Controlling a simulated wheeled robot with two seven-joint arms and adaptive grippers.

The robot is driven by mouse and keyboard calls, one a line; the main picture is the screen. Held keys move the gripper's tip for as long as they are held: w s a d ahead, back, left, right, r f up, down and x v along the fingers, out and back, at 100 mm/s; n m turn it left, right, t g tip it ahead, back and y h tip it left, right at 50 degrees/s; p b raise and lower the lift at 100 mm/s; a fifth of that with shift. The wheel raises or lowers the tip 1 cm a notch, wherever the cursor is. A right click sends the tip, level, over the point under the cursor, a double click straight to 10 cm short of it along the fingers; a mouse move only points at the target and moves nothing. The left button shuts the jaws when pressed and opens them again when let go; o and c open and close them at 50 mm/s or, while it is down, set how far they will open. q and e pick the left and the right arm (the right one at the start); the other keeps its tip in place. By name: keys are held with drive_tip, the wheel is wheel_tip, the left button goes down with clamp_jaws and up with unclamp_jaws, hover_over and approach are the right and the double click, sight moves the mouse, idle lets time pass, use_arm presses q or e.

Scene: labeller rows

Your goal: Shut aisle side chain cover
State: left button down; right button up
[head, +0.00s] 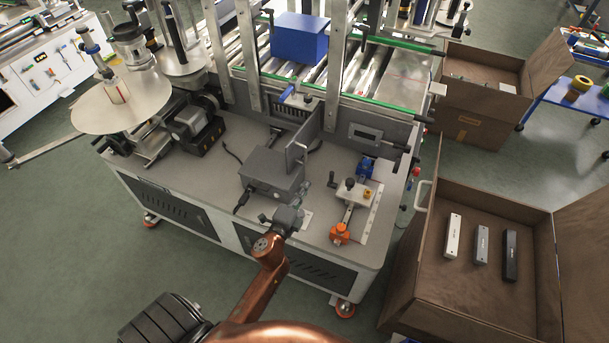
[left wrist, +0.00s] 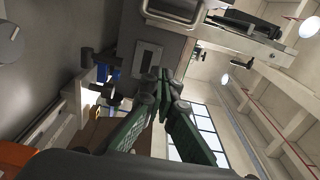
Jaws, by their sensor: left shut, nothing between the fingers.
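My left gripper (head: 290,216) reaches in over the front of the labeller deck (head: 225,150), beside a grey box (head: 268,178). In the left wrist view its dark green fingers (left wrist: 162,76) are together with nothing between them. An upright grey plate (head: 312,124) stands open behind the box; it may be the chain cover, but I cannot tell for sure. A grey panel with a slotted window (head: 366,132) runs below the conveyor; the window also shows in the left wrist view (left wrist: 148,60), beyond the fingertips. I see no contact with the plate. My right gripper is out of view.
A blue box (head: 299,38) sits on the conveyor rollers. An orange-based clamp (head: 340,233) stands right of my gripper. An open brown carton (head: 430,205) with three bars is at the right. A label reel disc (head: 120,103) stands at the left.

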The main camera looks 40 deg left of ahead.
use_arm(q)
drive_tip(key=w+a+b, duration=0.1)
drive_tip(key=w+a, duration=0.4)
drive_tip(key=w, duration=0.4)
drive_tip(key=shift+a, duration=0.4)
drive_tip(key=shift+w, duration=0.1)
